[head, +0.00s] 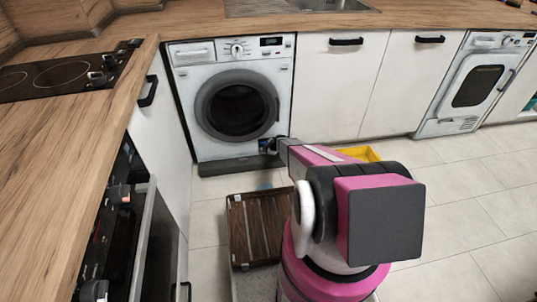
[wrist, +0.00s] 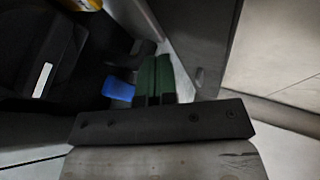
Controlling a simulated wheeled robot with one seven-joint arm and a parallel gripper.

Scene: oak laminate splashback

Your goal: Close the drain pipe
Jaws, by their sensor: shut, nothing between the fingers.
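The white washing machine (head: 282,95) stands under the counter with its round door shut. A dark flap (head: 232,166) sticks out along its base. My gripper (head: 268,147) is at the machine's lower right corner, partly hidden by my own arm. In the wrist view its greenish fingers (wrist: 155,78) are together with nothing between them. A small blue part (wrist: 118,88) lies just left of the fingers, against a dark recess; it may belong to the drain pipe. I cannot tell whether it touches the fingers. The pipe itself is not clearly visible.
A yellow object (head: 358,153) is beyond my arm. A white cabinet (head: 326,85) borders the machine. The tiled floor at right is clear.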

